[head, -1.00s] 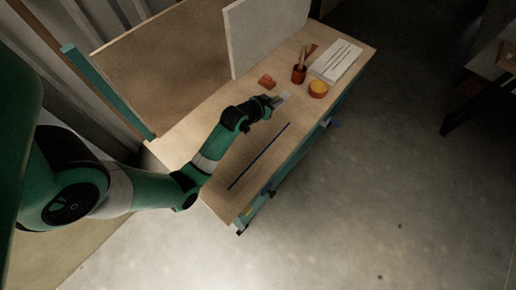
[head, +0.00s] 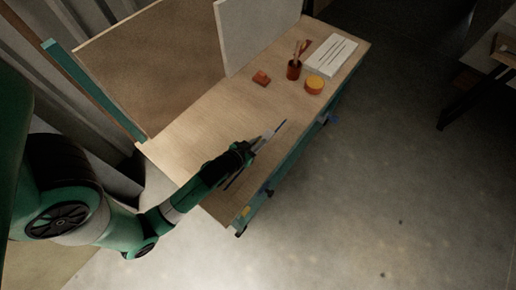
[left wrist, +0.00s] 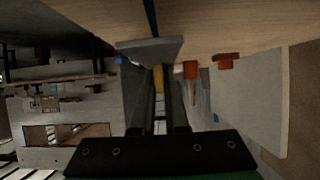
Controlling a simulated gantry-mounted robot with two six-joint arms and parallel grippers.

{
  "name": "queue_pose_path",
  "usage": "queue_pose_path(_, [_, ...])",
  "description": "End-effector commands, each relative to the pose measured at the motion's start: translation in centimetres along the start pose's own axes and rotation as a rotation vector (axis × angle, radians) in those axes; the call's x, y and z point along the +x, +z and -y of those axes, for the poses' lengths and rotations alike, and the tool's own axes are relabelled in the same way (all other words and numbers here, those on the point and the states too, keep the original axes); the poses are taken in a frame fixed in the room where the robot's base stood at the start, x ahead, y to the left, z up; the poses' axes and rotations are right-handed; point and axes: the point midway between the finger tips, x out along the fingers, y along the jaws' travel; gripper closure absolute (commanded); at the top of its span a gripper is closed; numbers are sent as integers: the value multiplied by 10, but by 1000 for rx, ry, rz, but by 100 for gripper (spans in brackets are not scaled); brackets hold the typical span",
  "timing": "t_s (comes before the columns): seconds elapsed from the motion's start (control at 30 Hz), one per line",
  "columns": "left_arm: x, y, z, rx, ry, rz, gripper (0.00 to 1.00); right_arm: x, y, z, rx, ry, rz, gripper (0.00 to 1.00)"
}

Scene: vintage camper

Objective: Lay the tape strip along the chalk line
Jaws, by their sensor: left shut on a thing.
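A dark blue line (head: 280,126), which I take to be the chalk line, runs lengthwise along the wooden bench top. It also shows in the left wrist view (left wrist: 151,14). My left gripper (head: 256,145) is over the line and covers its middle part. It is shut on a flat grey strip (left wrist: 150,47), seen as a small pale piece (head: 268,134) at the fingertips in the head view. The strip is close to the line; I cannot tell whether it touches the bench. My right gripper is not in view.
On the bench (head: 200,110) stand an orange block (head: 261,78), a cup with sticks (head: 294,70), a yellow-topped round item (head: 314,84) and a white lined sheet or board (head: 331,55). An upright pale panel (head: 250,35) borders the back. The bench's left part is clear.

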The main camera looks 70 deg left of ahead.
Motion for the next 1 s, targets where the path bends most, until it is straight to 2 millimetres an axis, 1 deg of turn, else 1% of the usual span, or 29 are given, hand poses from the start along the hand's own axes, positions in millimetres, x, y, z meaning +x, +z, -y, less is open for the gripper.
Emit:
queue_pose_path(0.07, [0,14,-3,4,3,3,100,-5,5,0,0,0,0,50])
queue_pose_path(0.2, [12,37,-2,2,1,3,100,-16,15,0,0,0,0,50])
queue_pose_path(0.27, [14,39,-2,2,1,1,100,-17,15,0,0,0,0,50])
queue_pose_path(0.47, [13,36,-2,1,1,0,100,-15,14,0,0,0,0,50])
queue_pose_path(0.6, [15,41,-2,2,1,1,100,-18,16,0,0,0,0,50])
queue_pose_path(0.63, [14,39,-2,2,1,1,83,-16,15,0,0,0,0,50])
queue_pose_path(0.77, [14,39,-2,2,1,1,60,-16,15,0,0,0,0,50])
queue_pose_path(1.0, [14,39,-2,2,1,1,59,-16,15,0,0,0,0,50])
